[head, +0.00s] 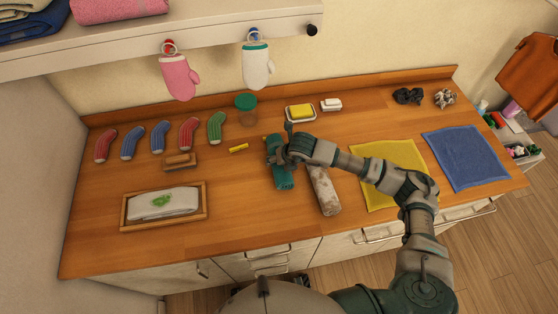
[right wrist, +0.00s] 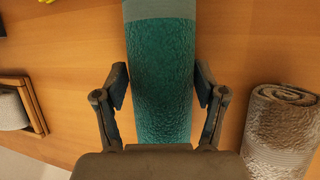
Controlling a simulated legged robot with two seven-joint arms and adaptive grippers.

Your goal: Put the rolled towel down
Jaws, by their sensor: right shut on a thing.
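A teal rolled towel (head: 284,181) lies lengthwise over the middle of the wooden counter in the head view. My right gripper (head: 279,156) is over it from above. In the right wrist view the fingers of this gripper (right wrist: 160,82) stand on both sides of the teal towel (right wrist: 160,60) and are shut on it. I cannot tell whether the towel touches the counter. A grey-beige rolled towel (head: 324,190) lies just to its right; it also shows at the right of the wrist view (right wrist: 280,130). My left gripper is not in view.
A wooden tray (head: 124,212) with a folded white cloth is at the left. A yellow cloth (head: 375,158) and a blue cloth (head: 465,157) lie at the right. Several socks, a jar (head: 246,107) and a soap dish (head: 299,121) are behind. Counter is free between tray and teal towel.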

